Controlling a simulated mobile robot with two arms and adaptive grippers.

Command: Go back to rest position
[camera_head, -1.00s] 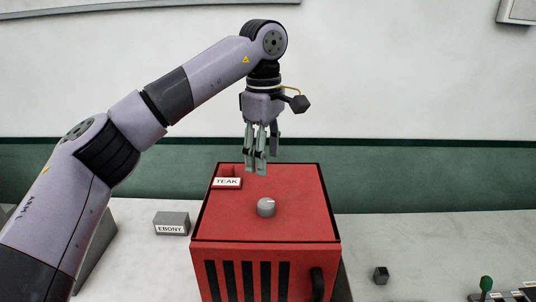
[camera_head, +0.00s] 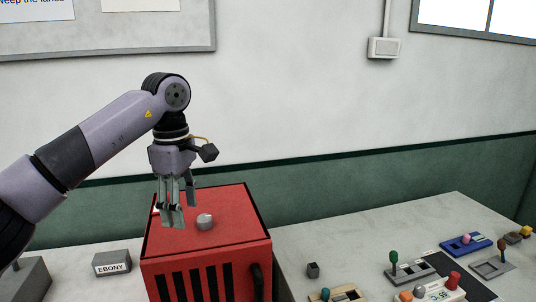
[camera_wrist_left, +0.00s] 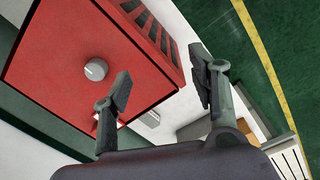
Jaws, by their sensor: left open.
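My left gripper (camera_head: 172,222) is open and empty. In the head view it points down over the left part of the top of a red box (camera_head: 225,254) with dark slots and a black handle on its front. A grey knob (camera_head: 204,221) sits on the box top, just right of the fingers. In the left wrist view my open fingers (camera_wrist_left: 165,88) are spread apart with nothing between them. The red box (camera_wrist_left: 55,50) and its knob (camera_wrist_left: 95,69) show to the left there. The TEAK label is mostly hidden behind the gripper. My right gripper is not in view.
A grey block labelled EBONY (camera_head: 112,263) lies left of the box. Several coloured lever and knob devices, such as a blue one (camera_head: 466,244), crowd the right side. The wall stands behind the table.

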